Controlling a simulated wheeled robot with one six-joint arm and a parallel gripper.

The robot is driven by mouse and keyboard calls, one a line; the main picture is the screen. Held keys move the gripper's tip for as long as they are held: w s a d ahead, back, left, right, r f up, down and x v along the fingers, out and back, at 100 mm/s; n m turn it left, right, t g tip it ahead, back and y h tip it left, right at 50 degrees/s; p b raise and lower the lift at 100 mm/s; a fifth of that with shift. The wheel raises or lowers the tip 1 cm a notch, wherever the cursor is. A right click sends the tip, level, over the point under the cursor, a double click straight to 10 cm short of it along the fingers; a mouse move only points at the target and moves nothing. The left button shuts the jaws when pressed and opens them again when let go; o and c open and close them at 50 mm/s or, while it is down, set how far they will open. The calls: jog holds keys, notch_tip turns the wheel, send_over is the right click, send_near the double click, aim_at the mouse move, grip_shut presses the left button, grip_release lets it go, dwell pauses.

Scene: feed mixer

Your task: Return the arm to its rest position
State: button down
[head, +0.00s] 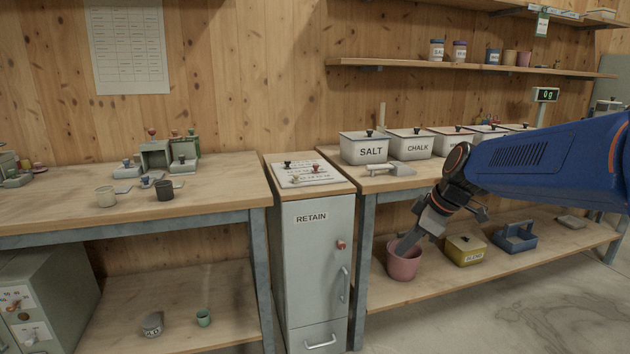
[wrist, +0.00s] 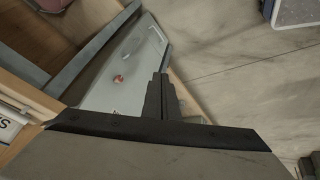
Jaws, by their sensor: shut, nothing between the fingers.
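My blue arm reaches in from the right of the head view, its gripper (head: 408,243) pointing down and left. The gripper is in front of the right bench, its tip overlapping a pink bucket (head: 404,264) on the lower shelf in the picture; I cannot tell how far apart they are. In the wrist view my gripper (wrist: 161,78) has its dark fingers together with nothing between them. Behind them lies the grey RETAIN cabinet (wrist: 128,75), which also shows in the head view (head: 312,262).
The right bench holds a SALT bin (head: 364,148), a CHALK bin (head: 409,144) and a scoop (head: 389,169). A yellow box (head: 465,251) and a blue carrier (head: 514,238) stand on its lower shelf. Open concrete floor (head: 520,310) lies in front of the right bench.

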jog(key=s+d+f+m+h, duration=0.2)
jog(key=s+m, duration=0.4)
jog(key=s, duration=0.8)
jog(key=s+d+f+m+h, duration=0.2)
jog(key=s+d+f+m, duration=0.2)
jog(key=s, duration=0.9)
jog(key=m, duration=0.2)
jog(key=shift+s+d+f+m+t, duration=0.3)
jog(key=shift+s+d+m+t, duration=0.05)
jog(key=shift+d+m+t, duration=0.05)
